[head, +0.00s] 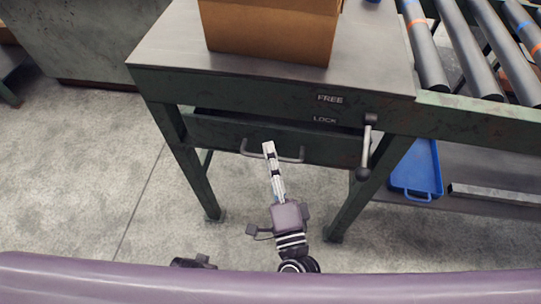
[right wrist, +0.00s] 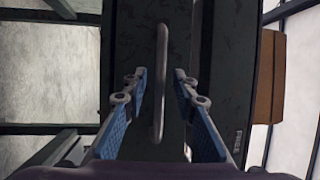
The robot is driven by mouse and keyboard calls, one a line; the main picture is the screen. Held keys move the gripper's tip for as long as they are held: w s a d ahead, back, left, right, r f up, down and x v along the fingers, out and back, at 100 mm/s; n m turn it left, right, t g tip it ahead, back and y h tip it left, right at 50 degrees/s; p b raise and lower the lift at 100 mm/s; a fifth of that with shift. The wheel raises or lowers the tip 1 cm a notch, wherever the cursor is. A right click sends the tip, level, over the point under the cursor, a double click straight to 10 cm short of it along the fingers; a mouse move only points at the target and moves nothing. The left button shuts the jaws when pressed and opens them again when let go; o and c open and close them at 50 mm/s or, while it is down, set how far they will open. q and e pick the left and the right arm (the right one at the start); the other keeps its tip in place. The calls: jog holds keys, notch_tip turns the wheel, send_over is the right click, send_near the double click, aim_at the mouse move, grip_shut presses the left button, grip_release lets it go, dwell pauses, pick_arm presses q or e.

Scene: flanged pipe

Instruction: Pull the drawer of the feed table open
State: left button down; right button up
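The feed table's drawer (head: 225,133) has a dark green front under the table top, with a grey bar handle (head: 292,159). A dark gap shows above the front; I cannot tell how far the drawer stands out. My right gripper (head: 269,148) reaches up to the handle. In the right wrist view the handle (right wrist: 161,55) runs upright between the two fingers of the open gripper (right wrist: 160,73), with a gap on each side. A dark piece (head: 194,262) at the lower edge looks like part of my left gripper; its fingers are hidden.
A lever (head: 367,145) hangs down right of the drawer, near the labels FREE (head: 330,99) and LOCK (head: 325,119). A cardboard box (head: 270,30) stands on the table top (head: 165,50). A roller conveyor (head: 470,45) and blue tray (head: 417,172) are to the right. Floor in front is clear.

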grip_shut()
dwell(0.5)
